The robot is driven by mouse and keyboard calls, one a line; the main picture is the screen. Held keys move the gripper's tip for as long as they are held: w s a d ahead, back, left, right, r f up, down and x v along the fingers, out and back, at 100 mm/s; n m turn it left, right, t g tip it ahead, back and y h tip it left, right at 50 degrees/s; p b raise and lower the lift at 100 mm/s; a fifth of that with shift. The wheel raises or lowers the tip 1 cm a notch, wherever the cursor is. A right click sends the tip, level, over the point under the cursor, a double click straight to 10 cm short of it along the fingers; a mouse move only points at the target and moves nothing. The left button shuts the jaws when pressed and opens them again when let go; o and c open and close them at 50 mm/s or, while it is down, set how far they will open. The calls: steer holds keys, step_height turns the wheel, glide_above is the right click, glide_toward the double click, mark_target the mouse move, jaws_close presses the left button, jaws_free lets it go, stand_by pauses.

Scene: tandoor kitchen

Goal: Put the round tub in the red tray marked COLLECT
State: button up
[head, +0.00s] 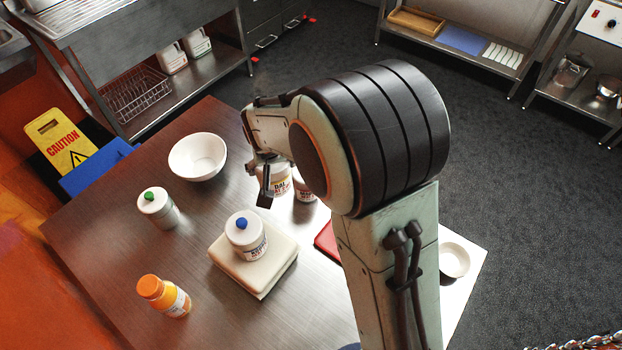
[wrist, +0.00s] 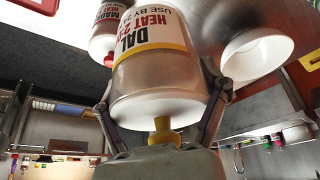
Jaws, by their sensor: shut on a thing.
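A round white tub labelled DAL (head: 281,181), with a yellow band, is between the fingers of my gripper (head: 268,180). The wrist view shows the tub (wrist: 150,85) large and upside down, with both fingers closed on its sides and a yellow knob on its lid towards my palm. I cannot tell whether it is clear of the table. The red tray (head: 326,240) shows only as a strip left of my arm. The arm hides the rest of it and any marking.
A second labelled tub (head: 304,187) stands close beside the held one. A white bowl (head: 198,156), a green-knobbed tub (head: 158,207), a blue-knobbed tub (head: 246,234) on a cream block (head: 262,277) and an orange bottle (head: 164,296) stand on the table. A small white bowl (head: 454,260) is at right.

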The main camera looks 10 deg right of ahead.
steer(key=m, duration=0.1)
steer(key=m+h, duration=0.1)
steer(key=shift+s+d+m, duration=0.1)
steer(key=shift+s+m, duration=0.3)
steer(key=s+d+f+m+g+h, duration=0.1)
steer(key=s+d+f+m+g, duration=0.1)
steer(key=s+d+m, duration=0.3)
steer(key=s+d+f+m+g+h, duration=0.2)
steer(key=s+d+m, duration=0.3)
steer(key=d+m, duration=0.8)
steer(key=shift+d+m+g+h, duration=0.35)
steer(key=shift+d+g, duration=0.3)
steer(key=shift+g, duration=0.25)
step_height(320, 180, down, 8)
steer(key=shift+s+d, duration=0.1)
steer(key=shift+f, duration=0.15)
steer(key=o, duration=1.2)
